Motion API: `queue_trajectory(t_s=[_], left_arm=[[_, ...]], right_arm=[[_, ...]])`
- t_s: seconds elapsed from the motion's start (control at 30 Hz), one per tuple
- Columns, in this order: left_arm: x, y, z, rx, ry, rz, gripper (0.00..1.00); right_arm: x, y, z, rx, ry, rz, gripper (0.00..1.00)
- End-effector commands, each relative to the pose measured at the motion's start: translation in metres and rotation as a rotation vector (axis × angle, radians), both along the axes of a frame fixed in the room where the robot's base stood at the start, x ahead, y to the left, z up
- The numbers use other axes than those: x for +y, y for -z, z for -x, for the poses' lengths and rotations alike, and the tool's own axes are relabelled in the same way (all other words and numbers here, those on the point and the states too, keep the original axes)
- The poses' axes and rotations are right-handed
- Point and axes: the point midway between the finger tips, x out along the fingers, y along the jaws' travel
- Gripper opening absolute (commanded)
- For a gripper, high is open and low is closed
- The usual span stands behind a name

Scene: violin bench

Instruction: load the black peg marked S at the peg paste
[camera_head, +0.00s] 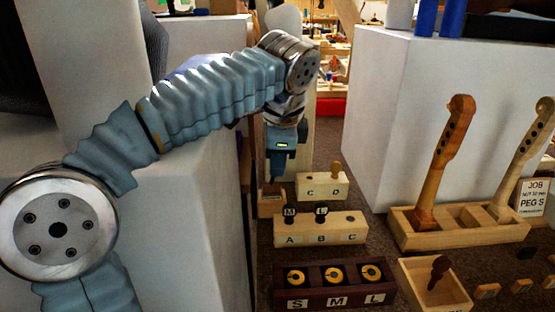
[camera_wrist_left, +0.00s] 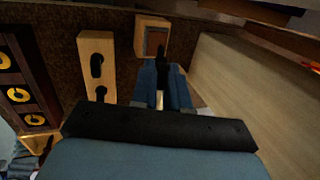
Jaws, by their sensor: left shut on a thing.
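My left gripper (camera_head: 277,182) points down at the left of the bench, beside a small wooden block. In the left wrist view my left gripper (camera_wrist_left: 161,98) is shut on a black peg (camera_wrist_left: 162,58), whose marking I cannot read. The peg's far end is over or near the wooden paste block (camera_wrist_left: 142,36) with a reddish-brown recess. I cannot tell whether they touch. The paste block also shows in the head view (camera_head: 270,207), partly behind the gripper. Two other black pegs, marked M (camera_head: 290,211) and L (camera_head: 321,212), stand in the A B C rack (camera_head: 318,230).
A dark tray (camera_head: 335,290) with yellow rings, marked S, M, L, lies in front. A wooden stand (camera_head: 460,230) with two violin necks and a box (camera_head: 432,287) are right.

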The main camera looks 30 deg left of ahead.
Motion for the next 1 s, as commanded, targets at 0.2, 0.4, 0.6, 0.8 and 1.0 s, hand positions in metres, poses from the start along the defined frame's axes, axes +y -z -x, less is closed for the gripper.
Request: queue_trajectory(t_s=[0.2, 0.4, 0.6, 0.8, 1.0], left_arm=[[0.0002, 0.0031, 0.0001, 0.0, 0.0, 0.0, 0.0], [0.0001, 0.0055, 0.0, 0.0, 0.0, 0.0, 0.0], [0.0001, 0.0078, 0.0001, 0.0, 0.0, 0.0, 0.0], [0.0001, 0.009, 0.0, 0.0, 0.0, 0.0, 0.0], [0.0001, 0.0091, 0.0001, 0.0, 0.0, 0.0, 0.0]], right_arm=[[0.0, 0.0022, 0.0, 0.0, 0.0, 0.0, 0.43], [0.0, 0.0039, 0.0001, 0.0, 0.0, 0.0, 0.43], [0.0, 0.0055, 0.0001, 0.0, 0.0, 0.0, 0.43], [0.0, 0.006, 0.0001, 0.0, 0.0, 0.0, 0.43], [0.0, 0.0059, 0.0, 0.0, 0.0, 0.0, 0.43]])
